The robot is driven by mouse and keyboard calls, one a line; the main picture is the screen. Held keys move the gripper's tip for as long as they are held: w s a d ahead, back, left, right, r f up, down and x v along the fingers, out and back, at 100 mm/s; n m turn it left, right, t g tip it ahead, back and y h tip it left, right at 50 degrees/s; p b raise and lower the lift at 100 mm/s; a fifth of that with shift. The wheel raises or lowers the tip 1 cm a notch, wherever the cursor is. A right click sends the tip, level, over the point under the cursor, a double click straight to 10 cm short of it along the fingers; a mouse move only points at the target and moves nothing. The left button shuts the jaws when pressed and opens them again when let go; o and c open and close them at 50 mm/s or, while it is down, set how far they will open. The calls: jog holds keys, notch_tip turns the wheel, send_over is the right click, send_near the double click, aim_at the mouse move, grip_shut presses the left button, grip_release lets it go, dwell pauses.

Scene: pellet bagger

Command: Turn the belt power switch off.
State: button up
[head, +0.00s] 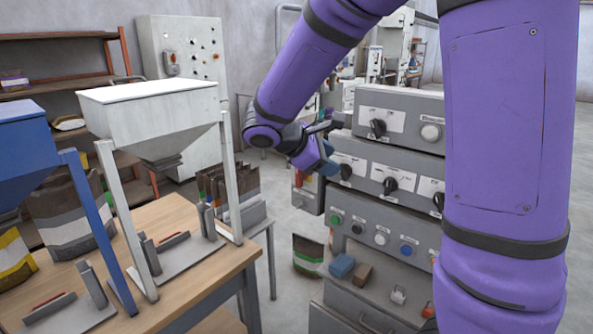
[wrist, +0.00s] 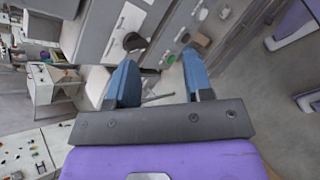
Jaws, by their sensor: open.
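The grey control panel (head: 385,155) stands right of centre in the head view. It carries several black rotary knobs, one on the top row (head: 378,128) and one in the row below (head: 390,185). The labels are too small to read, so I cannot tell which control is the belt power switch. My gripper (head: 327,160) is at the panel's left edge, near the leftmost knob (head: 345,172). In the wrist view my gripper (wrist: 160,82) has its blue fingers spread and nothing between them. A black knob (wrist: 134,41) shows beyond the left fingertip.
Below the knobs is a row of buttons, including green (head: 336,219) and blue (head: 406,249). A grey box (head: 307,192) with a red part is left of the panel. A wooden table (head: 180,215) with a white hopper (head: 150,105) stands at left. My arm hides the panel's right side.

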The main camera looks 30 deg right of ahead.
jog(key=w+a+f+n+t+h, duration=0.25)
jog(key=w+f+n, duration=0.25)
jog(key=w, duration=0.3)
jog(key=n+t+h, duration=0.3)
jog(key=n+t, duration=0.2)
jog(key=n, duration=0.1)
send_near(300, 175)
jog(key=shift+g, duration=0.25)
jog(key=x, duration=0.3)
jog(key=r+x, duration=0.1)
jog(key=x, duration=0.2)
jog(key=w+r+x, duration=0.1)
jog(key=x, duration=0.2)
jog(key=shift+w+d, duration=0.1)
jog(key=shift+w, duration=0.15)
jog(key=c, duration=0.6)
